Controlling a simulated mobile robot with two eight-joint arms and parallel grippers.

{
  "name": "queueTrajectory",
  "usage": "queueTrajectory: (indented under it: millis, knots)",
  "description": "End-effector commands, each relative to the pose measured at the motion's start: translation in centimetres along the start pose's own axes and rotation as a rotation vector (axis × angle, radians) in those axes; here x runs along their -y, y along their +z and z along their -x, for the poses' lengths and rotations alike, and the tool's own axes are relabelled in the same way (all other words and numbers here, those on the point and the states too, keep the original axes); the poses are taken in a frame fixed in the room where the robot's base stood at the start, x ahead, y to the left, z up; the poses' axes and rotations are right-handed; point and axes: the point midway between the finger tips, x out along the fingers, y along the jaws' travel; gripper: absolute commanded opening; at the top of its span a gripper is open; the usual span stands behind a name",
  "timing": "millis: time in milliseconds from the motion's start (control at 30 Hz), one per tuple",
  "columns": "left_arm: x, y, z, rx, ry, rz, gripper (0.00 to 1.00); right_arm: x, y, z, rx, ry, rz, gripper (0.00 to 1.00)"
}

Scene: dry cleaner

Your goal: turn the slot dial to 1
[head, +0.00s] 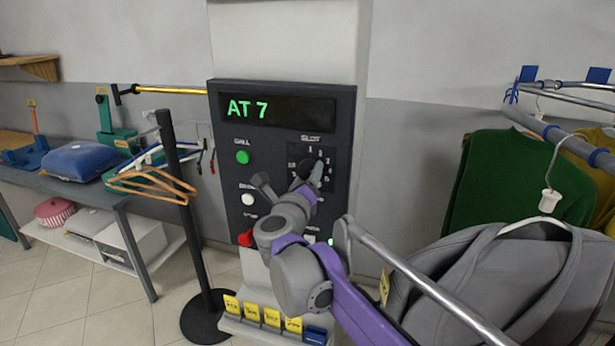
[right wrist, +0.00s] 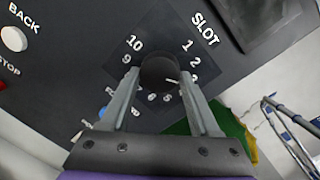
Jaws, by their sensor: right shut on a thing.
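The slot dial (right wrist: 160,72) is a round black knob on the dark control panel (head: 225,140), ringed by white numbers under the word SLOT. In the right wrist view its white mark points right and slightly down, around the 3; the exact number is hard to tell. My right gripper (right wrist: 159,78) has one finger on each side of the knob and is shut on it. In the head view the right gripper (head: 307,180) partly covers the dial and its lower numbers. The panel display (head: 277,109) reads "AT 7". My left gripper is in neither view.
A green button (head: 243,157), a white button (head: 248,199) and a red button (head: 246,238) run down the panel's left. A grey garment (head: 500,270) hangs on a rail at the right. A black post (head: 190,220) stands left of the panel.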

Motion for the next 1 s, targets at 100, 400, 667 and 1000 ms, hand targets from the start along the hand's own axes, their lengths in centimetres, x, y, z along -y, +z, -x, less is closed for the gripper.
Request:
queueTrajectory:
  millis: [100,400,667,1000]
  knots:
    - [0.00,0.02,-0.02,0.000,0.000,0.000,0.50,0.00,0.00,0.01,-0.001,0.001,0.010,0.07]
    - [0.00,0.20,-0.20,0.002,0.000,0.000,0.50,0.04,0.02,0.01,-0.010,0.010,0.137,0.07]
    - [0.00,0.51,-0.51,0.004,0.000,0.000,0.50,0.10,0.08,0.02,-0.027,0.024,0.361,0.07]
    - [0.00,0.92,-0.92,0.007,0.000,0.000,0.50,0.20,0.21,0.01,-0.049,0.044,0.678,0.07]
